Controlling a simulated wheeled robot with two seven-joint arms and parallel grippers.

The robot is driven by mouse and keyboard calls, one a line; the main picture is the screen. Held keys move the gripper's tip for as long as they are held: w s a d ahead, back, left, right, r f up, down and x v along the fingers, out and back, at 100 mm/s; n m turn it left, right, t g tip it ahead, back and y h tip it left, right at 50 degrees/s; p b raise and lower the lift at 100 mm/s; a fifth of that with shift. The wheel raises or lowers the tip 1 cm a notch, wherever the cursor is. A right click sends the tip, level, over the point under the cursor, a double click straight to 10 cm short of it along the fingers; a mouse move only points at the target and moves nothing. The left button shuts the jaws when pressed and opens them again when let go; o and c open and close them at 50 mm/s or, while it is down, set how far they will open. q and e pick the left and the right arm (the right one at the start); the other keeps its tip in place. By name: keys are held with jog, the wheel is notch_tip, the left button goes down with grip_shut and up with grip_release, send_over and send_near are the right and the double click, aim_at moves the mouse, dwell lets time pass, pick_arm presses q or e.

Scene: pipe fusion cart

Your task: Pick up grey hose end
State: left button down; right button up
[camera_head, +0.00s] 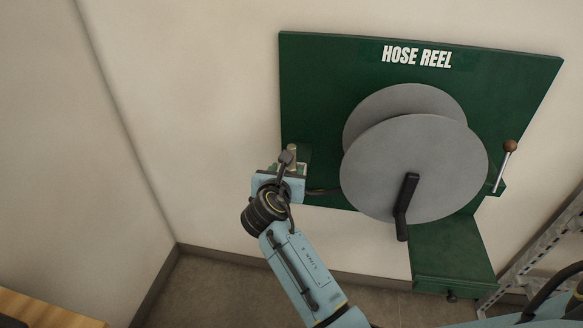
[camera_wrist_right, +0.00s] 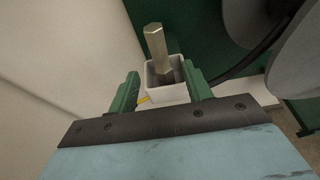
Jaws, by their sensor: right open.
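The grey hose end (camera_wrist_right: 156,45) is a metallic, six-sided fitting standing in a small white square holder (camera_wrist_right: 168,92) in the right wrist view. In the head view a small part of the hose end (camera_head: 292,148) shows beside the green board, mostly behind my right wrist. My right gripper (camera_wrist_right: 160,86) is open, with one green finger on each side of the holder. I see no contact between the fingers and the hose end. My left gripper is not in view.
The hose reel (camera_head: 415,165) has large grey discs and a black crank handle (camera_head: 405,205), on a green board (camera_head: 310,75). A dark hose (camera_wrist_right: 245,65) runs beside the right finger. A brown-knobbed lever (camera_head: 508,155) and metal rack (camera_head: 540,245) are at right.

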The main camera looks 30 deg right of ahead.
aim_at(292, 164)
jog(key=b+x, duration=0.1)
jog(key=x, duration=0.6)
jog(key=shift+r, duration=0.1)
jog(key=shift+s, duration=0.1)
grip_shut()
